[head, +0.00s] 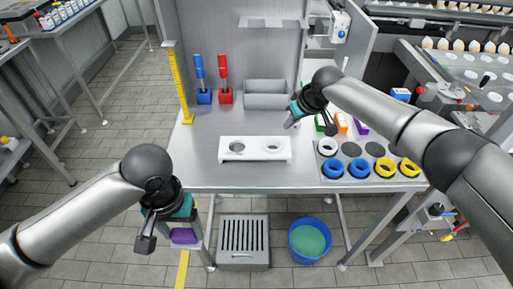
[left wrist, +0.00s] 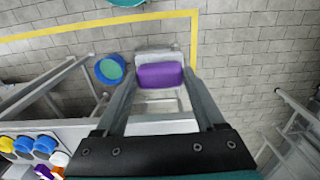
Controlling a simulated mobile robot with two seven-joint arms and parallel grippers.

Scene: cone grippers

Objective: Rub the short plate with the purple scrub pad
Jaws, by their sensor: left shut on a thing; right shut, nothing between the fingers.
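The purple scrub pad (head: 184,236) is low in the head view, at the front left beyond the table's edge. My left gripper (head: 172,232) is shut on it. In the left wrist view the purple pad (left wrist: 160,76) sits between the fingertips of the left gripper (left wrist: 161,84). A pale grey flat surface (left wrist: 153,54), possibly the short plate, shows behind the pad; I cannot tell whether they touch. In the head view a pale edge (head: 191,245) shows just below the pad. My right gripper (head: 293,121) is shut and empty above the table, right of centre.
The grey table (head: 210,180) bears a white block with two holes (head: 278,150), a tray of coloured rings (head: 360,168), a yellow post (head: 179,85) and blue and red handled tools. A grated box (head: 243,238) and a blue bucket (head: 310,241) stand below the front edge.

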